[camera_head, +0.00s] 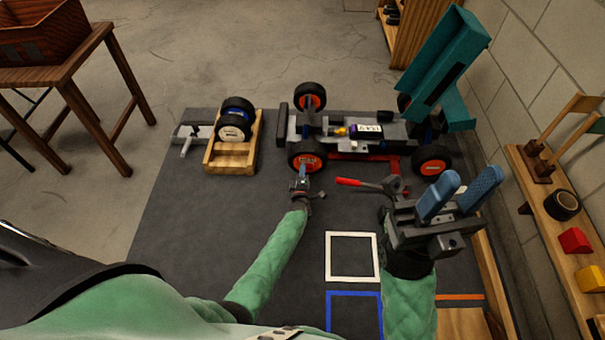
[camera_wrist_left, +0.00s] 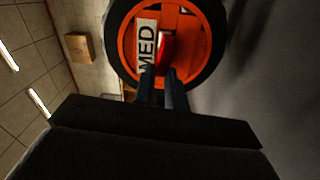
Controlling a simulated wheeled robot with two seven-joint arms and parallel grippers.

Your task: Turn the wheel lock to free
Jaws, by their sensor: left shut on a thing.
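The racecar chassis (camera_head: 350,130) sits at the back of the dark mat with black tyres and orange hubs. Its near-left wheel (camera_head: 308,157) faces me. In the left wrist view this wheel (camera_wrist_left: 190,62) has a white label reading "MED" and a red wheel lock (camera_wrist_left: 165,46) at its middle. My left gripper (camera_head: 302,172) is at this wheel; its fingers (camera_wrist_left: 163,78) are shut on the red lock, whose lower part they hide. My right gripper (camera_head: 460,195) is open and empty, over the mat's right side.
A wooden rack (camera_head: 232,158) with spare wheels stands left of the car. A red-handled tool (camera_head: 360,183) lies right of my left gripper. A tall teal part (camera_head: 445,65) stands behind right. A wooden shelf (camera_head: 545,205) lines the right wall. White (camera_head: 328,258) and blue outlines mark the mat.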

